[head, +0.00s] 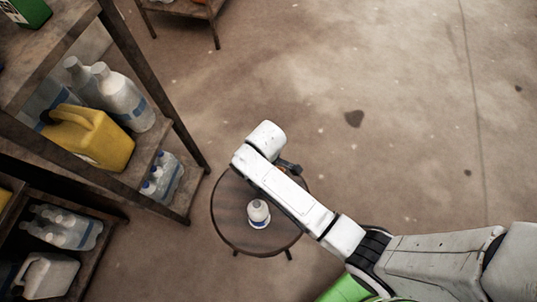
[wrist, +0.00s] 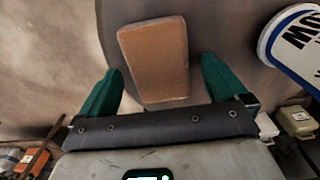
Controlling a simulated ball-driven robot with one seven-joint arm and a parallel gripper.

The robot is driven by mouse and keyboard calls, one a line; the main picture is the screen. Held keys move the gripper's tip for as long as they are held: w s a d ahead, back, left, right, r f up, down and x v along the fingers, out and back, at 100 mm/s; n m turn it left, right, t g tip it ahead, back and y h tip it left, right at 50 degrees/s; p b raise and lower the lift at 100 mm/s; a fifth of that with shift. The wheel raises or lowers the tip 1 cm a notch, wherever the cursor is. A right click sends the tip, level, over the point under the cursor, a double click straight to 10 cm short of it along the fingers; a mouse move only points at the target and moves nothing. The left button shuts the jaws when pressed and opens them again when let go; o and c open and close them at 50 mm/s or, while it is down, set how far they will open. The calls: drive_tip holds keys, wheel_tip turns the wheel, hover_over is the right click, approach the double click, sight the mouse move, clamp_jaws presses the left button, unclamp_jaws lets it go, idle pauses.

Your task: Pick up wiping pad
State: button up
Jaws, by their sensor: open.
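The wiping pad is a tan-brown tapered block (wrist: 154,50) in the wrist view, lying on the round dark table (head: 232,205). My gripper (wrist: 161,68) is open, with one green finger to the left of the pad's near part and one to the right. The pad lies between and beyond the fingertips, and nothing is held. I cannot tell the height gap between the fingers and the pad. In the head view my arm reaches over the table's far right side and hides most of the pad.
A shelf (head: 150,165) at left holds bottles and a yellow jug (head: 92,135). The floor at right is clear.

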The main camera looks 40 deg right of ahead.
drive_tip(key=shift+c, duration=0.3)
drive_tip(key=c, duration=1.1)
drive_tip(key=shift+o, duration=0.2)
drive_tip(key=shift+r, duration=0.2)
drive_tip(key=shift+r, duration=0.25)
wheel_tip(320, 180, up, 2)
drive_tip(key=shift+r, duration=0.15)
drive_tip(key=s+d+r, duration=0.2)
drive_tip(key=s+r, duration=0.8)
drive_tip(key=s, duration=0.4)
drive_tip(key=shift+w, duration=0.1)
